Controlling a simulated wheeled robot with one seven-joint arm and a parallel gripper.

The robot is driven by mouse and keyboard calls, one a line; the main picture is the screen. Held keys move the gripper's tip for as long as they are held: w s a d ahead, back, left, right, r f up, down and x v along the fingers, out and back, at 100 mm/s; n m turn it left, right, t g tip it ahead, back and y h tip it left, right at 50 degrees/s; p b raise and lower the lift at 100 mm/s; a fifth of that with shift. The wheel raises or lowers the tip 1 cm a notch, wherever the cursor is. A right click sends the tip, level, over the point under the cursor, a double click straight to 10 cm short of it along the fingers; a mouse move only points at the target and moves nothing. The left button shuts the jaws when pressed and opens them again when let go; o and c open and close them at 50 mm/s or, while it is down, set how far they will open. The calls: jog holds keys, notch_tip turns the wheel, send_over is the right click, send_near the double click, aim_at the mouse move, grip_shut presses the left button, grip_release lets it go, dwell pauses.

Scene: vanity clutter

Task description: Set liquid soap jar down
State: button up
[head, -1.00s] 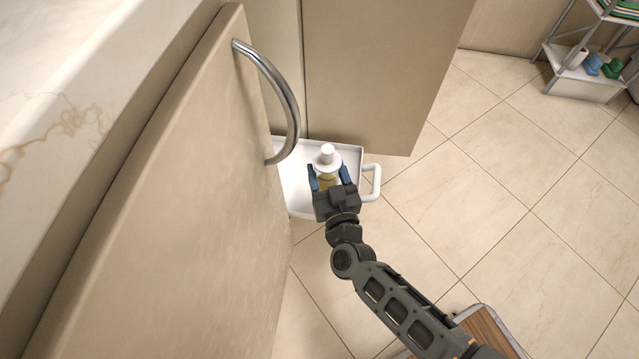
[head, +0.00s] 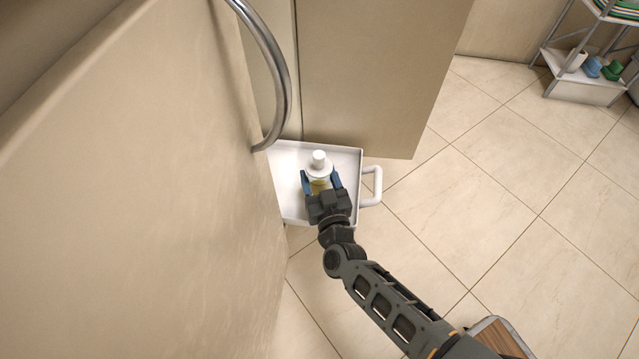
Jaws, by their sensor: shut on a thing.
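The liquid soap jar (head: 319,170) has a white cap and shoulder and a yellowish body. It appears upright in the head view, over the white tray (head: 289,201) with a handle at its right side. My gripper (head: 321,184) is shut on the jar, with a blue finger on either side of its body. The jar's base is hidden behind the gripper, so I cannot tell whether it touches the tray.
A beige cabinet door (head: 150,200) with a curved metal handle (head: 275,70) stands close at the left, covering part of the tray. A beige panel (head: 375,75) rises behind the tray. A shelf rack (head: 580,85) stands far right. Tiled floor (head: 480,200) is clear at right.

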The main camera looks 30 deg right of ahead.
jog(key=shift+f, duration=0.6)
jog(key=shift+b, duration=0.3)
jog(key=shift+f, duration=0.2)
jog(key=o, duration=1.1)
jog(key=shift+o, duration=0.2)
jog(key=shift+r, duration=0.25)
jog(key=p+v, duration=0.4)
jog(key=v, duration=0.8)
jog(key=shift+s+f, duration=0.1)
jog(key=shift+s, duration=0.05)
